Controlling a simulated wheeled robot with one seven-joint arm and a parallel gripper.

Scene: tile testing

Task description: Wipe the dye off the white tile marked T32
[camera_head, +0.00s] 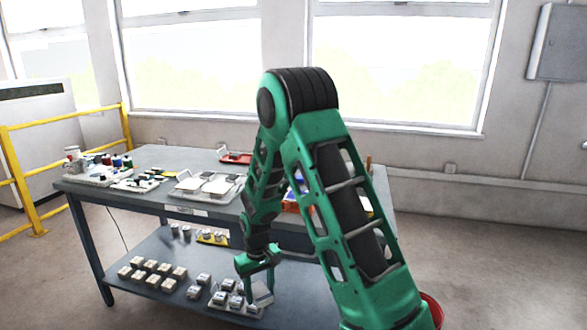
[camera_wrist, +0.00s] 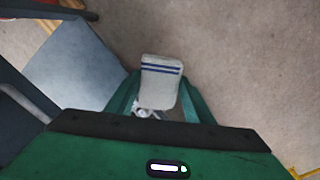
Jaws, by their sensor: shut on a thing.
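My gripper (camera_wrist: 160,100) is shut on a folded white cloth (camera_wrist: 161,72) with two blue stripes, held out between the fingers in the wrist view. In the head view my gripper (camera_head: 260,278) hangs low in front of the table, below the tabletop, apart from the tiles there. Pale square tiles (camera_head: 218,186) lie in a light tray (camera_head: 178,192) on the tabletop, left of my arm. No marking is readable on them, so I cannot tell which is T32, and no dye is clear.
The grey table (camera_head: 158,155) bears bottles (camera_head: 105,160) at its left end and a red tray (camera_head: 236,158) at the back. Several small blocks (camera_head: 150,266) stand on the lower shelf (camera_head: 165,245). A yellow rail (camera_head: 62,122) is at left. The floor at right is mostly clear.

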